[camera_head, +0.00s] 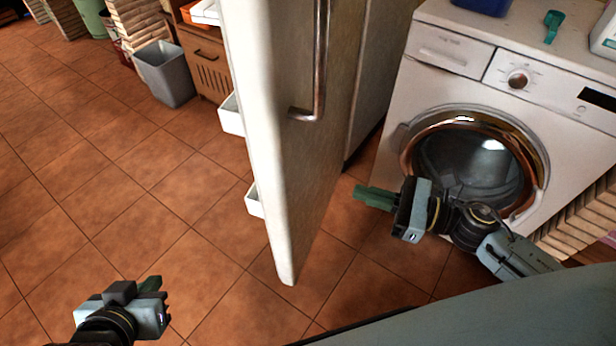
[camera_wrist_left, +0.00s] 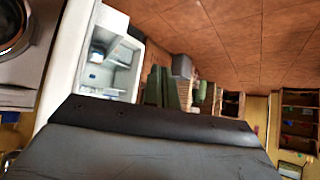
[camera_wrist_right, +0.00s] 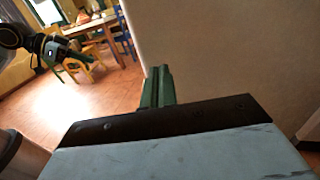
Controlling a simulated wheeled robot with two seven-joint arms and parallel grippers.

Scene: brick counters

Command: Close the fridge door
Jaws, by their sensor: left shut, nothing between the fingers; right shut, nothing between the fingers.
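The fridge door (camera_head: 300,170) stands open, seen nearly edge-on in the middle of the head view, with its metal handle (camera_head: 321,60) on the right face. White inner shelves (camera_head: 233,115) stick out on its left side. My right gripper (camera_head: 374,196) is shut and empty, to the right of the door, on its handle side, apparently clear of it. In the right wrist view its green fingers (camera_wrist_right: 158,88) show against a pale surface, likely the door. My left gripper (camera_head: 150,286) is shut and empty, low to the left of the door. White shelving (camera_wrist_left: 110,65) shows in the left wrist view.
A washing machine (camera_head: 480,130) stands at the right, just behind my right gripper. A grey bin (camera_head: 166,75) and a wooden cabinet (camera_head: 205,62) stand at the back left. The tiled floor (camera_head: 110,190) left of the door is clear.

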